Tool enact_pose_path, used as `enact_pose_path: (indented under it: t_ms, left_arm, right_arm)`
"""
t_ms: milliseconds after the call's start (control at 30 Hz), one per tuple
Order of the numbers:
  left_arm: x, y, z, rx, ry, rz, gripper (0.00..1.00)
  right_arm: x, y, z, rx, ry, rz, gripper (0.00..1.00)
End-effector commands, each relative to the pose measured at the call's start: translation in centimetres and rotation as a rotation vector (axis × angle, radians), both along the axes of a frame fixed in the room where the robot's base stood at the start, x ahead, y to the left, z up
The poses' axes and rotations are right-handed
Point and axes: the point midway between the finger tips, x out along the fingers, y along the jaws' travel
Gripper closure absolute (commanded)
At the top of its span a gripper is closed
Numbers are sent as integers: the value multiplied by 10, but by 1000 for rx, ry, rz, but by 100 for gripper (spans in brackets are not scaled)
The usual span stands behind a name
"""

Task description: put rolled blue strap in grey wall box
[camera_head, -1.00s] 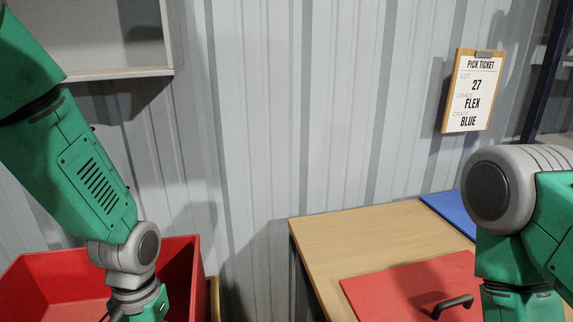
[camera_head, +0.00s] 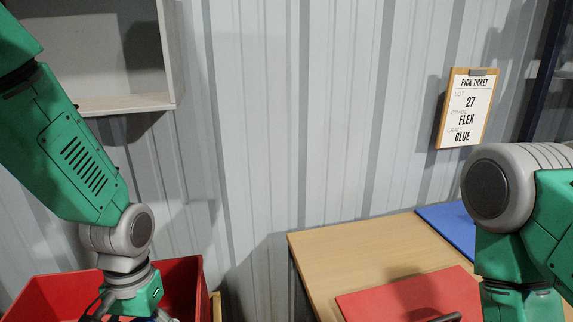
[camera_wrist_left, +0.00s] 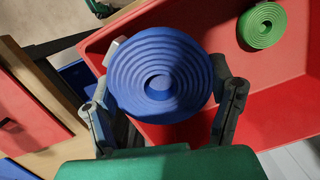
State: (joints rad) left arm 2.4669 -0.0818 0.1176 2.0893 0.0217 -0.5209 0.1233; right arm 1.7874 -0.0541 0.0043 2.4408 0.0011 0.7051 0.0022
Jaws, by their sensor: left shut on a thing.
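The rolled blue strap (camera_wrist_left: 160,75) is a ribbed round coil in the left wrist view. My left gripper (camera_wrist_left: 165,95) is shut on it, one finger at each side, and holds it above the red crate's edge in that view. The grey wall box (camera_head: 122,103) is an open-fronted box on the wall at the upper left, partly behind my left arm. My right arm shows at the right edge, but its gripper is out of view.
The red crate (camera_head: 186,285) stands below my left arm; a green coil (camera_wrist_left: 262,26) lies in it. A wooden table (camera_head: 335,247) at the right bears a red panel (camera_head: 395,298) and a blue one (camera_head: 447,225). A pick ticket (camera_head: 467,108) hangs on the wall.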

Motion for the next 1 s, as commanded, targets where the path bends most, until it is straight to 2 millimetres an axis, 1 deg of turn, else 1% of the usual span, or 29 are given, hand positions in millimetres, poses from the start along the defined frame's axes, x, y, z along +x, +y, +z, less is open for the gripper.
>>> enact_pose_path:
  t_ms: [33, 167, 200, 267, 300, 400, 500, 600, 800, 867, 1000]
  left_arm:
    - [0, 1, -14, -1, 0, 1, 59]
    - [0, 3, -38, -3, 1, 1, 59]
    - [0, 4, -47, -3, 0, 1, 59]
    - [0, 3, -60, -3, -1, 1, 59]
    - [0, 3, -72, -3, 0, 1, 59]
    - [-1, 1, -93, -1, 0, 1, 59]
    - [0, 0, -105, 0, -2, 1, 59]
    - [0, -1, -108, 1, -3, 1, 59]
    - [2, 2, -105, -1, -4, -25, 59]
    - [7, 6, -101, -2, -5, -78, 59]
    - [26, 20, -90, -5, -9, -280, 59]
  right_arm:
    - [0, 0, -11, 0, -1, 0, 80]
    - [1, 0, -28, 0, -2, 0, 80]
    - [1, 1, -36, 0, -2, 0, 80]
    - [1, 1, -45, 0, -2, 1, 80]
    - [1, 1, -54, 0, -2, 1, 80]
    - [1, 1, -69, 0, -2, 1, 80]
    - [0, 1, -78, 0, -2, 1, 80]
    - [1, 1, -80, 0, -2, 1, 80]
    - [1, 1, -75, 0, -2, 0, 80]
    - [1, 1, -72, 0, -2, 0, 80]
    - [1, 1, -60, 0, -2, 0, 80]
